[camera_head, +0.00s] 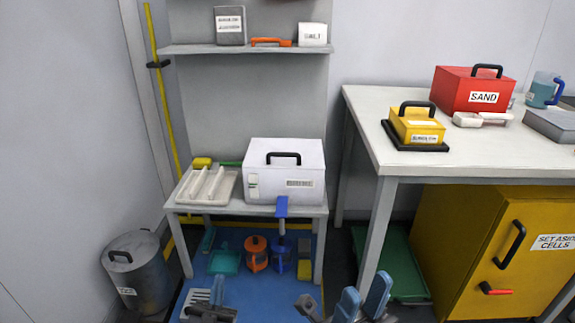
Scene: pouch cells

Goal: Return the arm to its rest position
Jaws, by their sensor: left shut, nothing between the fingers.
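My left gripper (217,291) is low in the picture at the bottom left of centre, over the blue floor mat. Its blue fingers are together and hold nothing. My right gripper (362,296) is at the bottom edge right of centre, with its two blue fingers apart and nothing seen between them. Both grippers are in front of the small grey table (250,209) and apart from it. Most of both arms is outside the view.
A white box (285,180) and a cream tray (207,187) stand on the small table. A grey bin (137,275) is at left. At right are a white workbench (430,165) with a red SAND box (468,90), and a yellow cabinet (470,235). Blue mat (245,290) covers the floor.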

